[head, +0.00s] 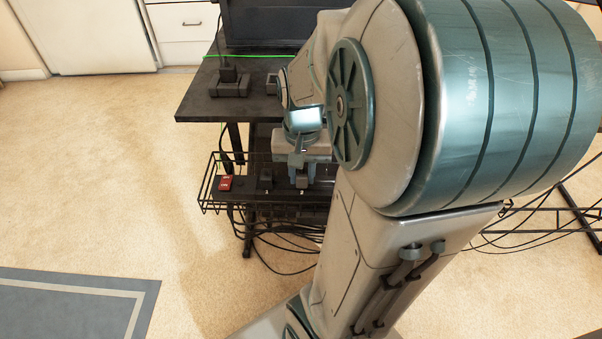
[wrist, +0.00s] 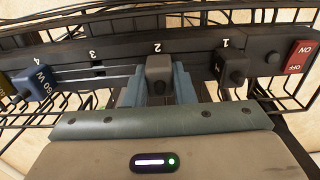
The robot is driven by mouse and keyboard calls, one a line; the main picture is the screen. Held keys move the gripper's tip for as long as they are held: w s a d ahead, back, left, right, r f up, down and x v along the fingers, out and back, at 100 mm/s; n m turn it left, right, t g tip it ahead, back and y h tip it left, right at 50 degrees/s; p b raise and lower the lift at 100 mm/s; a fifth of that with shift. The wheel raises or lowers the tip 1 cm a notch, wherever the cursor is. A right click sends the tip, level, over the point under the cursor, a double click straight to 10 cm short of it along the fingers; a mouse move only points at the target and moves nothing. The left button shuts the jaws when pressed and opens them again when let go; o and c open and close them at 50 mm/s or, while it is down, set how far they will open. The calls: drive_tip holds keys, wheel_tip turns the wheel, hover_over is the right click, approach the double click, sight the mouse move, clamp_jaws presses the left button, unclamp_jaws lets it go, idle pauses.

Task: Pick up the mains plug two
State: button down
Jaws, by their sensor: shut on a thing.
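Mains plug two (wrist: 159,68) is a dark grey block at the socket marked 2 on a black power strip (wrist: 120,58) in the wrist view. My gripper (wrist: 160,86) has its two blue-grey fingers on either side of the plug, shut on it. The plug appears to be at its socket; I cannot tell whether it is fully seated. In the head view my gripper (head: 302,172) points down over the strip, and my arm hides much of the strip's right part.
A black plug (wrist: 233,69) sits at socket 1, beside the right finger. A red switch (wrist: 299,56) is at the strip's end. A blue plug (wrist: 33,83) is near socket 4. A wire basket (head: 208,190) surrounds the strip under the black desk (head: 200,101); cables hang below.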

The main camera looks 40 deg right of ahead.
sight(302, 171)
wheel_tip(302, 171, up, 4)
drive_tip(key=shift+r+p, duration=0.1)
drive_tip(key=shift+p, duration=1.05)
drive_tip(key=s+d+r+p, duration=0.7)
drive_tip(key=s+r+p, duration=0.1)
drive_tip(key=s+r, duration=0.1)
drive_tip(key=shift+s+r, duration=0.15)
drive_tip(key=shift+r, duration=0.75)
